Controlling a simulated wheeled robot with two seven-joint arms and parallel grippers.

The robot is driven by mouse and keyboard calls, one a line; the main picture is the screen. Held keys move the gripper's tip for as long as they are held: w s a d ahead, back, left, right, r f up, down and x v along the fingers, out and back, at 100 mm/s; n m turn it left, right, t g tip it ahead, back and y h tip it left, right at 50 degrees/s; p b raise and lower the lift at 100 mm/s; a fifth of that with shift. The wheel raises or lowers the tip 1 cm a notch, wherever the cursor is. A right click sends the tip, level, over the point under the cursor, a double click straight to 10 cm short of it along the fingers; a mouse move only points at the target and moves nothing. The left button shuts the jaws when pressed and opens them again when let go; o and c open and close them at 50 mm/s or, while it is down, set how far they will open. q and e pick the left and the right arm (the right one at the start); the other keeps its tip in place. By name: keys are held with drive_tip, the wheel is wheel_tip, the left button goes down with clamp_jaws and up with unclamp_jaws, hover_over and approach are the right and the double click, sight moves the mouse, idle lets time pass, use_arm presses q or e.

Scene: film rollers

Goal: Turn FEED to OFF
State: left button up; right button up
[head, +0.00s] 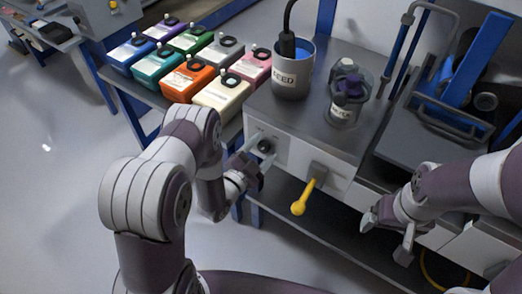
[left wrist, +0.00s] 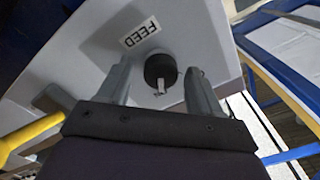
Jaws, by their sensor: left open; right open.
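The FEED knob (left wrist: 160,69) is a round black knob with a light pointer, on the light panel beside a FEED label (left wrist: 140,31). In the head view the knob (head: 266,146) is on the front of the metal cabinet. My left gripper (left wrist: 158,88) is open, with one finger on each side of the knob; I cannot tell whether either finger touches it. In the head view my left gripper (head: 262,163) is at the panel. My right gripper (head: 386,237) is open and empty, to the right, in front of the cabinet.
A yellow-handled lever (head: 303,196) sticks out right of the knob and also shows in the left wrist view (left wrist: 30,134). A FEED pot (head: 291,78) and a jar (head: 346,95) stand on the cabinet. Several coloured containers (head: 190,77) stand at left.

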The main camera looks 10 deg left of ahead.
use_arm(q)
drive_tip(key=shift+w, duration=0.1)
drive_tip(key=shift+c, duration=0.3)
drive_tip(key=c, duration=1)
drive_tip(key=shift+n, duration=0.4)
drive_tip(key=n+p, duration=0.1)
drive_tip(key=n, duration=0.3)
drive_tip(key=shift+r+n, duration=0.1)
drive_tip(key=shift+n, duration=0.3)
drive_tip(key=n+p, duration=0.1)
drive_tip(key=n, duration=0.5)
drive_tip(key=shift+a, duration=0.1)
drive_tip(key=shift+n, duration=0.3)
drive_tip(key=o, duration=1.1)
drive_tip(key=shift+c, duration=0.2)
